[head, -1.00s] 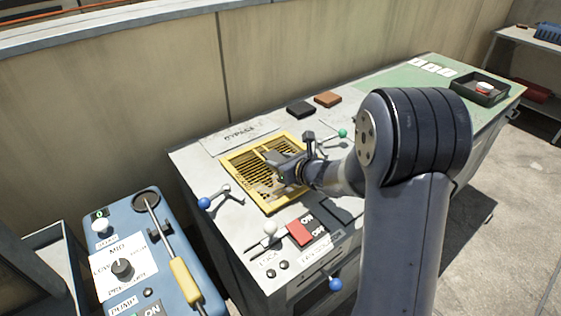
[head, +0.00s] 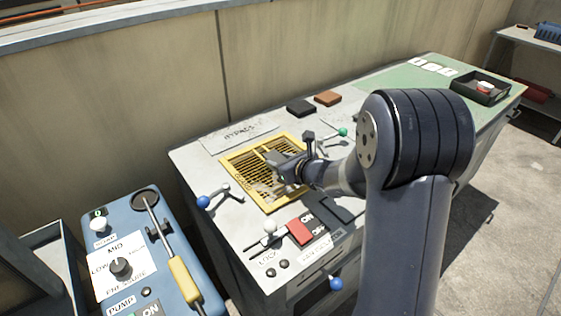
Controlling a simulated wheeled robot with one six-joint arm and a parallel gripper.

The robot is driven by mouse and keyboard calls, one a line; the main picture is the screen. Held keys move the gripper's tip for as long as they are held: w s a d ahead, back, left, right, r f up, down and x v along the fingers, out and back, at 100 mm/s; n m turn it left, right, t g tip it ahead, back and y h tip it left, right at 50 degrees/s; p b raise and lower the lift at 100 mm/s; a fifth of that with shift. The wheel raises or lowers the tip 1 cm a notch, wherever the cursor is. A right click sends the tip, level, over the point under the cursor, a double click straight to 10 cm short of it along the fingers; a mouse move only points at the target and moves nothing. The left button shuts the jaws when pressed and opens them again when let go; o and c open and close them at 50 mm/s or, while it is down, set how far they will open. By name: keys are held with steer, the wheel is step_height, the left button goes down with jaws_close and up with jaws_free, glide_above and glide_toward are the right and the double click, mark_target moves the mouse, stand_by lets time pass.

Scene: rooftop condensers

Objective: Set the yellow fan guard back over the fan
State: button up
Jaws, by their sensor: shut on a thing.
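The yellow fan guard (head: 240,167) is a square frame with dark slats. It lies about flat at the top of the grey condenser cabinet (head: 192,160), left of my arm. My gripper (head: 277,172) is over the guard's right part and is shut on it. The gripper and wrist hide part of the guard's right side. The fan itself is not clearly seen beneath the slats. I cannot tell whether the guard touches the cabinet top all around.
Levers with a blue knob (head: 203,202), a white knob (head: 269,228) and a green knob (head: 343,132) stand around the guard. A red switch (head: 299,232) is in front. Black (head: 300,108) and brown (head: 328,98) blocks lie behind. A blue pump unit (head: 150,260) stands at left.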

stand_by(0.8)
steer(key=o, duration=1.3)
steer(key=shift+f, duration=0.15)
steer(key=p+v, duration=0.1)
steer(key=v, duration=1)
steer(key=shift+w, duration=0.1)
steer(key=b+x, duration=0.1)
steer(key=x, duration=0.9)
steer(key=shift+w+a+f, duration=0.1)
steer(key=shift+w+a, duration=0.2)
steer(key=shift+w, duration=0.05)
steer(key=shift+s, duration=0.1)
